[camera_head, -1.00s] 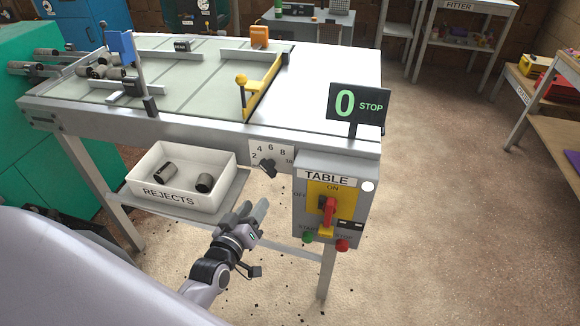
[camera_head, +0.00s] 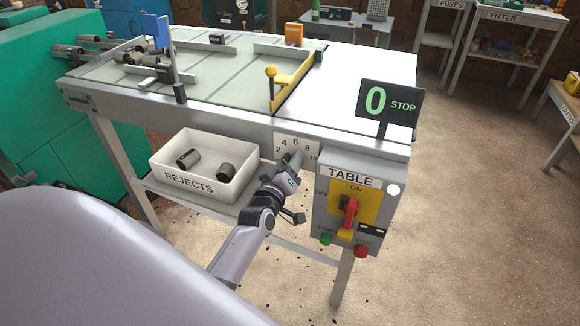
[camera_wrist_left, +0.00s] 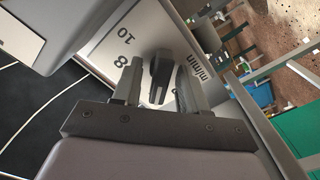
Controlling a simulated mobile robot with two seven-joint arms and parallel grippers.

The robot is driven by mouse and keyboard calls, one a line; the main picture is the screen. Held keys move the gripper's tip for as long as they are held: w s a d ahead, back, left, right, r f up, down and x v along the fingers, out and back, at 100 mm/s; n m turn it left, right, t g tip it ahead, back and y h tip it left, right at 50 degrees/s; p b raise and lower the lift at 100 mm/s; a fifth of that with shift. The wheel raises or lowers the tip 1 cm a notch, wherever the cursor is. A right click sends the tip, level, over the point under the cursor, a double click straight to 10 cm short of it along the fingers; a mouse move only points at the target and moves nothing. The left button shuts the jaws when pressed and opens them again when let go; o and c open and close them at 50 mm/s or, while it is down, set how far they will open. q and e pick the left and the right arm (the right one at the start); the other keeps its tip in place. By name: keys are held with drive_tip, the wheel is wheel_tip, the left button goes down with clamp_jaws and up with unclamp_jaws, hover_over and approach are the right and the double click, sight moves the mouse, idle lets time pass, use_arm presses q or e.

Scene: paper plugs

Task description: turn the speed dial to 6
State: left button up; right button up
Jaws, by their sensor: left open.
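The speed dial's white scale plate (camera_head: 297,143), marked 2 to 10, is on the table's front edge. In the head view my gripper hides its knob. In the left wrist view the dark knob (camera_wrist_left: 160,82) stands between my left gripper's two fingers, with the scale plate (camera_wrist_left: 112,60) behind it showing 8 and 10. My left gripper (camera_head: 294,162) is open around the knob; in the wrist view (camera_wrist_left: 160,70) I cannot tell whether either finger touches it. The knob's exact setting is unclear. The display (camera_head: 390,104) reads 0 STOP. My right gripper is not in view.
The TABLE control box (camera_head: 325,218), with a red switch (camera_head: 350,212) and green and red buttons, hangs close to the right of my gripper. The REJECTS bin (camera_head: 205,188) with two dark plugs stands to the left. Open floor lies farther right.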

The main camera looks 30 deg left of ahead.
use_arm(q)
drive_tip(key=shift+w, duration=0.1)
clamp_jaws()
drive_tip(key=shift+m+p, duration=0.3)
drive_tip(key=shift+m, duration=0.1)
drive_tip(key=m+p, duration=0.1)
drive_tip(key=m, duration=0.1)
drive_tip(key=shift+r+m, duration=0.1)
drive_tip(key=shift+m, duration=0.2)
drive_tip(key=shift+d+m+p, duration=0.1)
drive_tip(key=shift+m+p, duration=0.6)
drive_tip(key=shift+m, duration=1.5)
unclamp_jaws()
